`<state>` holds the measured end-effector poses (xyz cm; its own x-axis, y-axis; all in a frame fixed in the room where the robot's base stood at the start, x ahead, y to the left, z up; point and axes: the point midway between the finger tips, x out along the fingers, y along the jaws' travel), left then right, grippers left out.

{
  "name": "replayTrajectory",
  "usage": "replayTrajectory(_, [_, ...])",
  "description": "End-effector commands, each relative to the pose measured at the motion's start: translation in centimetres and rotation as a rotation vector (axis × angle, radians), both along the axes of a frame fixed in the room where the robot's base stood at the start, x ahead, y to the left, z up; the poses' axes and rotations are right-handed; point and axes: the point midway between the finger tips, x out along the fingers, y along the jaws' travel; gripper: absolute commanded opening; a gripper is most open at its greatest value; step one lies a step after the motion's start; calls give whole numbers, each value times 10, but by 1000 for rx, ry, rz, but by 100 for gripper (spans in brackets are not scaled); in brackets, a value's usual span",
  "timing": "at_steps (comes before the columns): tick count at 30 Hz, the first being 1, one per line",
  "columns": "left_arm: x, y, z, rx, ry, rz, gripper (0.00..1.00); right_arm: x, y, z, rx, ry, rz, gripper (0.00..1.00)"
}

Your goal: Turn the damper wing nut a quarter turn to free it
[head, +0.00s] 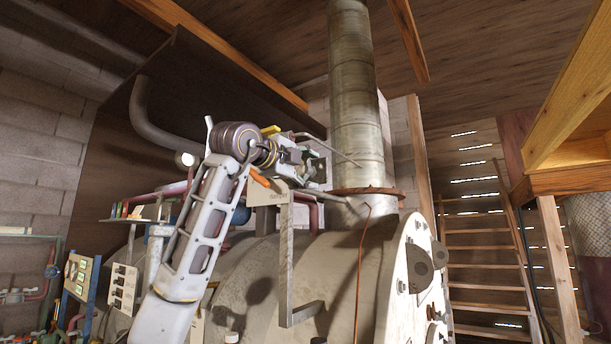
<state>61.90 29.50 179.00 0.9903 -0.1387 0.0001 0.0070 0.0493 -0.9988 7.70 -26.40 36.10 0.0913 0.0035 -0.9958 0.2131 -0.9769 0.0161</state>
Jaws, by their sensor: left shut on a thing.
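My left gripper (316,163) reaches up from the left, its fingers pointing right towards the left side of the tall metal flue pipe (356,90). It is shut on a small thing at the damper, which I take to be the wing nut. The nut itself is hidden by the fingers, so its angle cannot be told. A thin pale rod (341,151) slants from above the gripper down across the front of the pipe. My right gripper is not in view.
A rusty collar (366,191) rings the pipe's foot above the big pale still drum (330,260). A metal bracket (287,265) stands in front of the drum, below the gripper. A dark hood (200,85) hangs upper left. Wooden stairs (482,240) rise at right.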

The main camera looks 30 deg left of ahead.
Motion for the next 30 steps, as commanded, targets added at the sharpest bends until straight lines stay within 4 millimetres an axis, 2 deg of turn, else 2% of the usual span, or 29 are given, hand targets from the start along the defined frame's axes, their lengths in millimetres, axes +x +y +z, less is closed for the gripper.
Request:
replayTrajectory(12, [0, 1, 0, -245, 32, 1, 35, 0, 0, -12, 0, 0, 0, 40])
replayTrajectory(29, [0, 1, 0, -289, 41, 1, 35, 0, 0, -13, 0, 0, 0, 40])
replayTrajectory(30, [0, 1, 0, -289, 41, 1, 60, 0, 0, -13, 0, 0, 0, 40])
